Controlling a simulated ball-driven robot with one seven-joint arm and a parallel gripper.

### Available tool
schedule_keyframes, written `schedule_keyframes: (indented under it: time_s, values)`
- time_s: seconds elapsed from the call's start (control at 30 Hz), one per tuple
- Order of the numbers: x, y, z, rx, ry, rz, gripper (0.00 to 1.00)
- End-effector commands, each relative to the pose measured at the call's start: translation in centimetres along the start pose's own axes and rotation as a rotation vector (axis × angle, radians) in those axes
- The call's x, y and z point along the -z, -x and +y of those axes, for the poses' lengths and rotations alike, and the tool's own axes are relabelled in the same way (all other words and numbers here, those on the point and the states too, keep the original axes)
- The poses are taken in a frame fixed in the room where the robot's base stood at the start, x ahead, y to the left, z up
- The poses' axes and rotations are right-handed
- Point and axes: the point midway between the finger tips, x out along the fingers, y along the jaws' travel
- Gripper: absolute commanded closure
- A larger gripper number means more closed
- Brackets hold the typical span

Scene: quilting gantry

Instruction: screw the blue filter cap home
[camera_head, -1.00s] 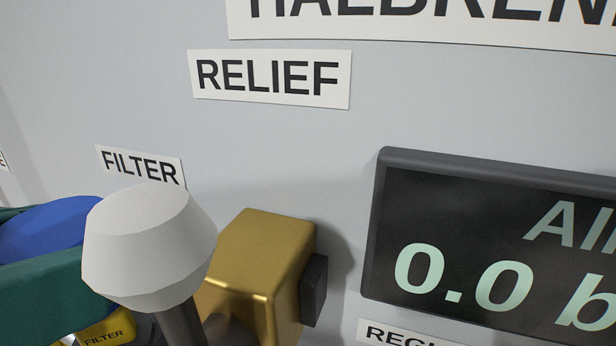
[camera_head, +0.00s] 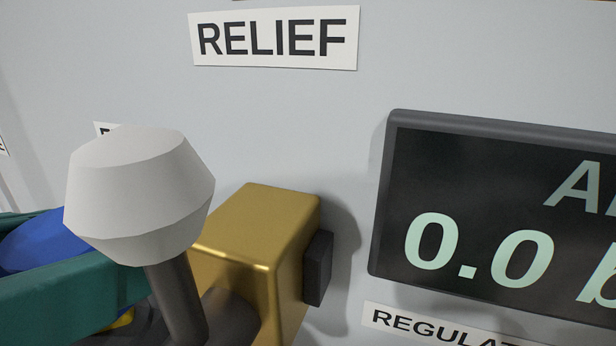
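The blue filter cap (camera_head: 42,242) is at the left edge, cut off by the frame. The teal fingers of my gripper (camera_head: 78,250) lie on either side of it, one behind and one in front. The front finger hides the cap's lower part, and the white knob covers part of the right side. Blue fills the visible gap between the fingers, but I cannot see whether both press on it. The cap's thread and seat are hidden.
A white faceted knob (camera_head: 140,190) on a dark stem stands close in front, right of my fingers. Behind it is a gold block (camera_head: 262,235) with a black side piece. A display (camera_head: 490,225) reading 0.0 is on the grey wall, below right of the RELIEF label (camera_head: 275,38).

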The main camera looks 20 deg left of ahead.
Motion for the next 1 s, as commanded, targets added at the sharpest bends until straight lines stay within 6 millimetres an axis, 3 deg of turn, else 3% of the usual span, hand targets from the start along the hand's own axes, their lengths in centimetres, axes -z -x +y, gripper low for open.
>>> schedule_keyframes:
  time_s: [1.0]
  values:
    - [-2.2, -0.9, 0.0, 0.000, 0.000, 0.001, 0.64]
